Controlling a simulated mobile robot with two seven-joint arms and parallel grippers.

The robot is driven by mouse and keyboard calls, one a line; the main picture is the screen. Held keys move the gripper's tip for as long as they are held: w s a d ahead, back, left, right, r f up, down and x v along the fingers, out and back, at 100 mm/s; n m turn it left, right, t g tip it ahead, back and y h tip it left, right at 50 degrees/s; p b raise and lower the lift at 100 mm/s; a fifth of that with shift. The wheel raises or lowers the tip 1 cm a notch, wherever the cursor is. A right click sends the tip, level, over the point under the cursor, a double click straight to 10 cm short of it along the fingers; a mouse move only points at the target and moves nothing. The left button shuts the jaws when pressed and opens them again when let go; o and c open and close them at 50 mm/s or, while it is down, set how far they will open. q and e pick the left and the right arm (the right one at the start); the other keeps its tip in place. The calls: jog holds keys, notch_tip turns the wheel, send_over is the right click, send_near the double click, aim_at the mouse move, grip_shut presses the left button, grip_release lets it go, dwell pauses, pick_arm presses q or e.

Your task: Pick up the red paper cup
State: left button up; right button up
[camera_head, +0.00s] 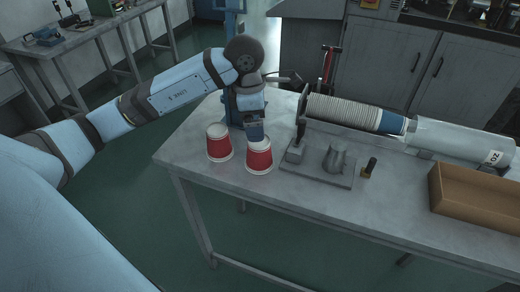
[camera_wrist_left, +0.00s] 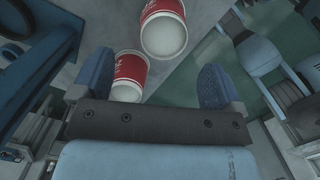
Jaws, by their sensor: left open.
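Two red paper cups with white ends stand side by side on the grey table (camera_head: 190,150). The left cup (camera_head: 219,146) is near the table's left edge, and the right cup (camera_head: 259,158) is just beside it. My left gripper (camera_head: 254,135) points down just behind the right cup and overlaps its top in this view. In the left wrist view the blue fingers (camera_wrist_left: 155,85) are wide apart and hold nothing. One cup (camera_wrist_left: 129,68) shows between them, closer to the left finger; the other cup (camera_wrist_left: 164,32) is farther out. My right gripper is not in view.
A grey fixture plate (camera_head: 318,175) stands right of the cups, with a small dark-topped peg (camera_head: 370,167) beside it. A ribbed cup stack (camera_head: 343,112) and a pale cylinder (camera_head: 460,140) lie behind. A brown open box (camera_head: 480,200) is at the right.

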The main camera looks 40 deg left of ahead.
aim_at(259, 153)
pick_arm(q)
jog(key=shift+w+d+f, duration=0.1)
jog(key=shift+f, duration=0.85)
jog(key=shift+d+f+p, duration=0.2)
jog(key=shift+f+p, duration=0.1)
jog(key=shift+f, duration=1.05)
jog(key=shift+d+f+p, duration=0.2)
jog(key=shift+f+p, duration=0.05)
jog(key=shift+f, duration=1.1)
jog(key=shift+c, duration=0.4)
jog(key=c, duration=0.9)
